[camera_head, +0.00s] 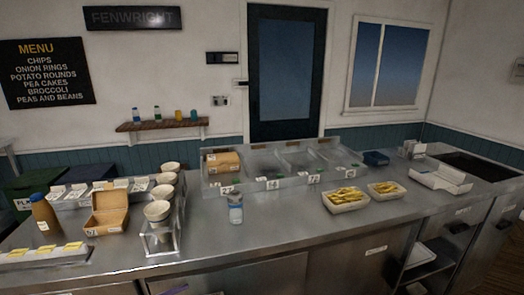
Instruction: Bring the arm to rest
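Neither of my arms nor either gripper shows in the head view. The long steel counter (300,236) fills the lower half of the picture. An open brown box (107,217) and a brown bottle (45,214) stand on its left part. A clear bottle with a pale label (235,209) stands upright near the middle. Two pale trays of yellow chips, a larger one (346,199) and a smaller one (386,194), sit right of the middle. An open white box (440,180) lies farther right.
A steel bay unit (283,173) stands at the counter's back, with brown boxes (222,162) in its left bay. Several cups (158,211) stand in a rack at left. A dark blue container (376,158) is at the back right. The counter's front middle is clear.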

